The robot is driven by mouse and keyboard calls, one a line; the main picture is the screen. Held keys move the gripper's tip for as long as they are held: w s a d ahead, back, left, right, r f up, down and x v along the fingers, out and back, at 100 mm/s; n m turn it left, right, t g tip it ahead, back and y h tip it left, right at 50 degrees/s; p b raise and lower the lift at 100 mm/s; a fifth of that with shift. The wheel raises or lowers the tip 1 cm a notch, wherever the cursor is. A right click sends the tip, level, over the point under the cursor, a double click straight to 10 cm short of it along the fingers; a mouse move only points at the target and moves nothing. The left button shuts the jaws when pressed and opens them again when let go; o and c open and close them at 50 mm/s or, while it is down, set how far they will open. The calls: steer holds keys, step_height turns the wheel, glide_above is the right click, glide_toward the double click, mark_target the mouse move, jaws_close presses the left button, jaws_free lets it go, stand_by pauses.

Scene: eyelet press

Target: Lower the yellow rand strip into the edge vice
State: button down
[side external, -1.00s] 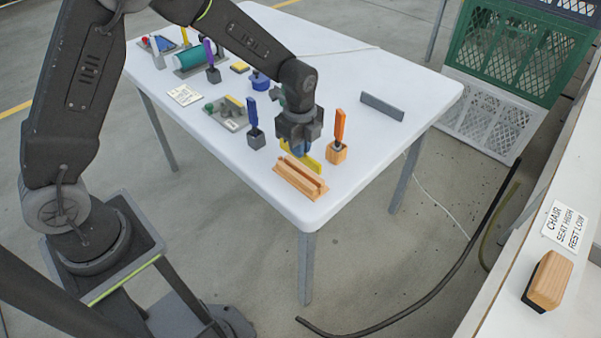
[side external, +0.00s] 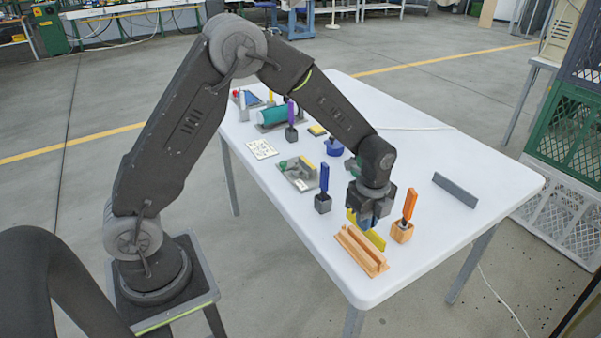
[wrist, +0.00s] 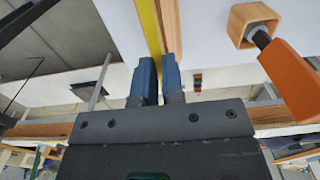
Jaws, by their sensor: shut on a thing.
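The yellow rand strip (side external: 374,238) is held on edge by my gripper (side external: 366,222), just behind the wooden edge vice (side external: 360,252). The vice is a long, light wooden block with raised rails along it, near the table's front corner. In the wrist view the strip (wrist: 149,25) runs away from between my blue fingertips (wrist: 159,70), with the vice's wood (wrist: 170,25) close along its right side. My gripper is shut on the strip. The strip appears beside the vice rather than in it; whether they touch, I cannot tell. My fingers hide part of the strip.
An orange-handled tool (side external: 409,204) stands in a wooden block (side external: 402,232) close right of my gripper. A blue-handled tool (side external: 324,178) stands to the left. A grey bar (side external: 455,190) lies at the right. Several other tools stand farther back on the white table (side external: 300,238).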

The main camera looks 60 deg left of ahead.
steer(key=w+a+r, duration=0.1)
steer(key=w+a, duration=0.1)
steer(key=a, duration=1.5)
steer(key=w+a+r, duration=0.2)
steer(key=a, duration=1.5)
steer(key=shift+w+a+r, duration=0.2)
steer(key=shift+a, duration=0.1)
steer(key=shift+f, duration=0.15)
steer(key=shift+f, duration=2.1)
steer(key=shift+f, duration=1.3)
steer(key=c, duration=1.1)
jaws_free()
steer(key=shift+c, duration=0.2)
